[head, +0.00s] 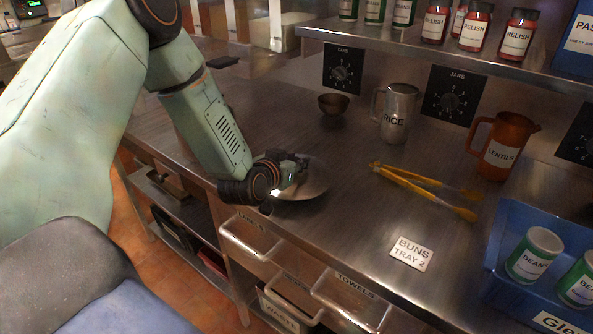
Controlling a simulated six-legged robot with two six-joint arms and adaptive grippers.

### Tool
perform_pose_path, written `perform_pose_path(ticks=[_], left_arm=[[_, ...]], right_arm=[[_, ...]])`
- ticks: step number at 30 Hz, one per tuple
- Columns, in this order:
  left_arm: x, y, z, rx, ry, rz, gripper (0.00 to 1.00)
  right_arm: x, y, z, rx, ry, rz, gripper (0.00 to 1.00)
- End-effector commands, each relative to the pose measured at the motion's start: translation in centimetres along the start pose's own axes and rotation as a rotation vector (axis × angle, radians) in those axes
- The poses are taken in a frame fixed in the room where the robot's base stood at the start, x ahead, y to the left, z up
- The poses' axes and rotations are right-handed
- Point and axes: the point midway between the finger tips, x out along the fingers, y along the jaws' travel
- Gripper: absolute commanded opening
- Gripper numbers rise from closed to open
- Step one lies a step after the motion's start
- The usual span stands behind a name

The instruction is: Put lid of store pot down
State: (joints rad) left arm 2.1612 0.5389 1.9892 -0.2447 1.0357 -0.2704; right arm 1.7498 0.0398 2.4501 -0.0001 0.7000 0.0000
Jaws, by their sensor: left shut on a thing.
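The pot lid (314,184) is a round, shiny metal disc near the front edge of the steel counter, left of the middle of the head view. My left gripper (290,172) is shut on the lid at its top, and covers the knob and part of the lid's left side. The lid looks roughly level and low over the counter. I cannot tell whether its rim touches the counter. The store pot cannot be made out for certain. My right gripper is not in view.
On the counter (357,232) are a small dark bowl (333,103), a RICE jug (398,112), yellow-handled tongs (425,190), an orange LENTILS jug (502,146), a BUNS TRAY 2 card (411,253) and a blue crate (541,222) with cans. The counter right of the lid is clear.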

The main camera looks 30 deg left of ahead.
Motion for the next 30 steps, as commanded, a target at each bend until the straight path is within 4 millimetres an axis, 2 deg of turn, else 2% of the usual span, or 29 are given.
perform_pose_path(ticks=[1, 4, 17, 18, 25, 30], left_arm=[[0.4, 0.1, 0.9, 0.004, -0.001, 0.0, 0.0], [0.8, 0.1, 1.8, 0.002, 0.0, 0.0, 0.0], [1.1, 0.3, 2.3, 0.001, 0.001, 0.0, 0.0], [1.0, 0.3, 2.3, 0.001, 0.0, 0.0, 0.3], [1.0, 0.3, 2.3, 0.001, 0.0, 0.0, 0.5], [1.0, 0.3, 2.2, 0.001, 0.0, 0.0, 0.52]], right_arm=[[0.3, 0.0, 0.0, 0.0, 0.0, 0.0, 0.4], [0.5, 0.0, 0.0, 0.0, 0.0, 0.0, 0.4], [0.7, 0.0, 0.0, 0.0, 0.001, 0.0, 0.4], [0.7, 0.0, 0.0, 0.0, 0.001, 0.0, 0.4], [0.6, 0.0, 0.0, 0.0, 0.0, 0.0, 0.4], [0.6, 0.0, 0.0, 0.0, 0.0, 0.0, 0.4]])
